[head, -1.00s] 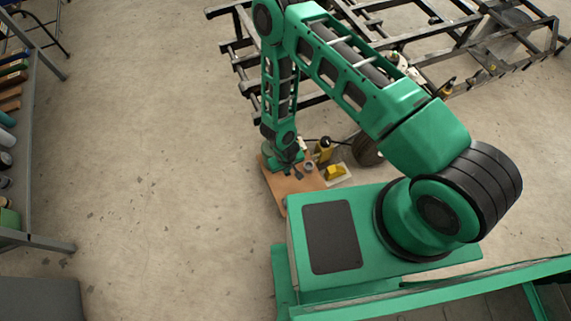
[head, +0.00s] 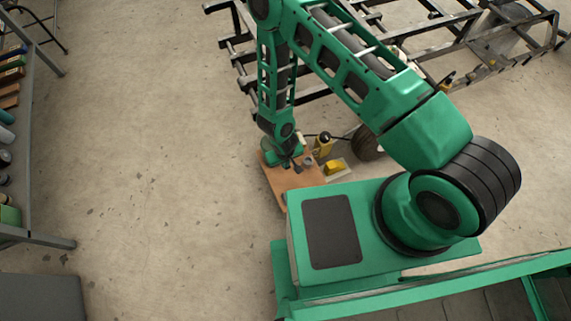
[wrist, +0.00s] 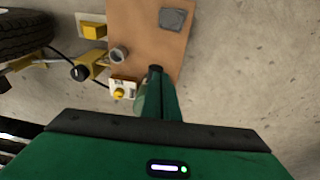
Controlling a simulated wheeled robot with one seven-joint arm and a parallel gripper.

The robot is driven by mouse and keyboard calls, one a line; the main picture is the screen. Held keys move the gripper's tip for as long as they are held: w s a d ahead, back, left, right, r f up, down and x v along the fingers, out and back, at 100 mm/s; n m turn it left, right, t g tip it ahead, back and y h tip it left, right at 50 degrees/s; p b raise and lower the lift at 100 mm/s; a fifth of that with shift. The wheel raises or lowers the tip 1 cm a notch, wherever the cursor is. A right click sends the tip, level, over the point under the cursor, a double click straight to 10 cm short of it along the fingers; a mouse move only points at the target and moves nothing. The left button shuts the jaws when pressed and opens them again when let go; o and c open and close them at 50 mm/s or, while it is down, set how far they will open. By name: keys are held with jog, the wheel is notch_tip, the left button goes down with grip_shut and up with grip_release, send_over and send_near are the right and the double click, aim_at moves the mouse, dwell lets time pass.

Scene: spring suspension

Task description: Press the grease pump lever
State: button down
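The grease pump (head: 323,147) is a yellow body with a black round knob, beside the right edge of the brown board. In the wrist view the yellow pump (wrist: 94,66) lies left of my gripper, with its black knob (wrist: 80,72) on the far-left end. I cannot make out which part is the lever. My gripper (wrist: 155,70) shows as one narrow green shape with a dark tip and looks shut and empty. It hangs over the board, apart from the pump. In the head view my gripper (head: 289,163) is small, with its fingers hard to separate.
The brown board (head: 284,185) also holds a grey cup (wrist: 119,55), a white box with a yellow knob (wrist: 120,91) and a grey block (wrist: 173,19). A yellow block (head: 335,167) sits on a pale tray. A tire (head: 368,145) and black frame stand behind.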

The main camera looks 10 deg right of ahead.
jog(key=s+r, duration=0.6)
jog(key=r, duration=0.2)
jog(key=shift+d+r, duration=0.3)
jog(key=shift+d, duration=0.15)
dwell(0.3)
